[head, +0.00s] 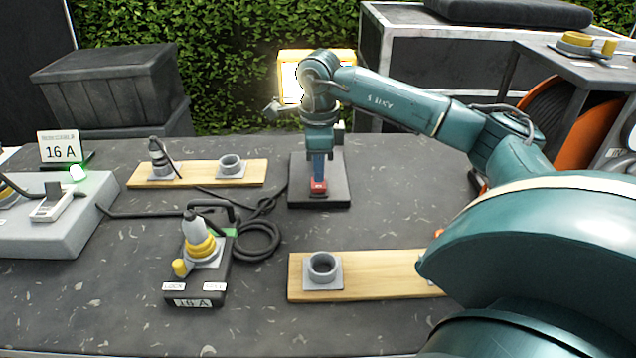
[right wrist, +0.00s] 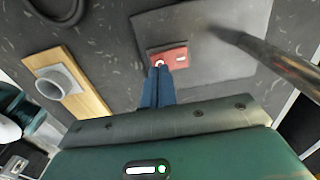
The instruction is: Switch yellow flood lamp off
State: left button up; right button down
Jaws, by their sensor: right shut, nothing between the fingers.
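The yellow flood lamp (head: 345,57) stands at the far side of the table, its face glowing bright and partly hidden behind my right arm. Its dark base plate (head: 335,195) lies flat on the table and also shows in the right wrist view (right wrist: 215,90). A red switch (head: 318,190) sits on the base plate, also seen in the right wrist view (right wrist: 181,58). My right gripper (head: 319,178) points down, shut and empty, with its blue fingertips (right wrist: 159,68) at the red switch. I cannot tell whether they touch it. My left gripper is not in view.
A wooden board (head: 372,288) with a grey socket ring lies at the front, another board (head: 257,173) at the back left. A 16 A connector box (head: 200,285) with cable stands left of centre. A grey box (head: 50,238) with a green light is at left.

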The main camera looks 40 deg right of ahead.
aim_at(318, 186)
jog(key=shift+f+b, duration=0.65)
jog(key=shift+f, duration=0.35)
dwell(0.6)
jog(key=shift+r, duration=0.15)
jog(key=shift+r+p, duration=2.9)
jog(key=shift+r, duration=0.5)
jog(key=shift+r, duration=0.1)
